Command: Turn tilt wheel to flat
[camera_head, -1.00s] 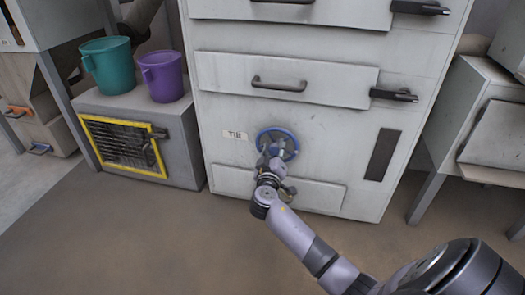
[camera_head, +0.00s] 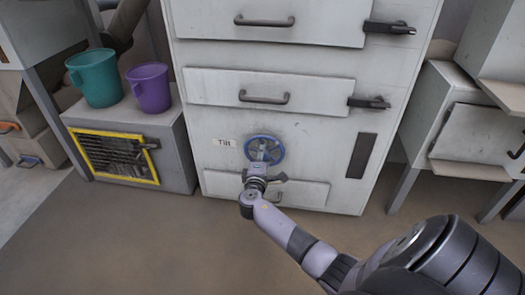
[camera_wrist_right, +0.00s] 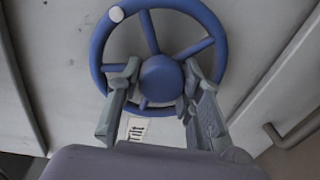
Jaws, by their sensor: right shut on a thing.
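The blue tilt wheel (camera_head: 264,150) is mounted on the front of the pale cabinet, just right of the "Tilt" label (camera_head: 224,143). In the right wrist view the wheel (camera_wrist_right: 222,50) shows its spokes, its round hub and a white knob (camera_wrist_right: 116,14) on the rim at upper left. My right gripper (camera_head: 263,165) is at the wheel. In the right wrist view its fingers (camera_wrist_right: 161,82) sit on either side of the hub, shut on the wheel's middle. The gripper hides part of the wheel's lower side. My left gripper is in neither view.
The cabinet (camera_head: 205,125) has drawers with dark handles (camera_head: 264,98) and a latch (camera_head: 370,103) above the wheel. A teal bucket (camera_head: 95,80) and a purple bucket (camera_head: 149,90) stand on a low box (camera_head: 178,150) at left. Floor in front is clear.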

